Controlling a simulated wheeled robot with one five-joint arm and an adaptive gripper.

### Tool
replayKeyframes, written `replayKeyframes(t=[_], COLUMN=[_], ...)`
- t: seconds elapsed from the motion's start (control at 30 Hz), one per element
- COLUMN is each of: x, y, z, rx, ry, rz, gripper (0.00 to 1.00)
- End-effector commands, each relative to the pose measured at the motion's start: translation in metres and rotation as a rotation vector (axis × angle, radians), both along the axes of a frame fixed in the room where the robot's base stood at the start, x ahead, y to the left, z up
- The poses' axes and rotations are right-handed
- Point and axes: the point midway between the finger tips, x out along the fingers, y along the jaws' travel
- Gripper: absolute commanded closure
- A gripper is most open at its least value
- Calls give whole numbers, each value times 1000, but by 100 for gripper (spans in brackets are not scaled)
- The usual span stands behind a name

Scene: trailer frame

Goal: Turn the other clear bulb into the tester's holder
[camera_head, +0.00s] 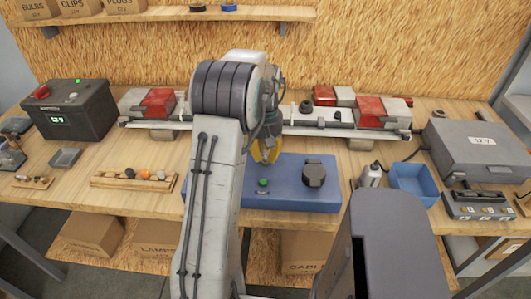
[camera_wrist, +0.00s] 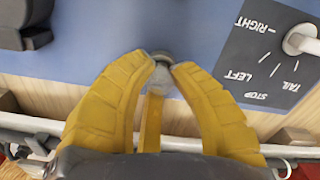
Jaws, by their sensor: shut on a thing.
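My gripper (camera_wrist: 161,72) has its yellow fingers shut on a small clear bulb (camera_wrist: 161,82), partly hidden between them. A dark round metal part shows at the bulb's far end, over the blue board (camera_wrist: 115,30). I cannot tell whether it is the bulb's base or the tester's holder, or whether they touch. In the head view my gripper (camera_head: 266,150) is low at the back edge of the blue board (camera_head: 290,201), and my arm hides the bulb. A dark panel (camera_wrist: 262,62) marked RIGHT, LEFT, STOP and TAIL, with a pale knob (camera_wrist: 300,40), lies beside it in the wrist view.
A trailer light bar (camera_head: 290,129) with red lamps runs behind the board. A black part (camera_head: 313,173) and a green knob (camera_head: 263,182) stand on it. A wooden rack (camera_head: 110,180) of small parts lies left; a bottle (camera_head: 371,176) and blue bin (camera_head: 391,184) stand right.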

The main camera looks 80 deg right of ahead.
Motion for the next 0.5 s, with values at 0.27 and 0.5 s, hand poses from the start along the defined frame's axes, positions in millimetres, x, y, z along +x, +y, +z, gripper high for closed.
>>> replayKeyframes(t=[0.27, 0.5], x=[0, 0], y=[0, 0], z=[0, 0], rx=[0, 1], ry=[0, 0], rz=[-19, -65], gripper=[91, 91])
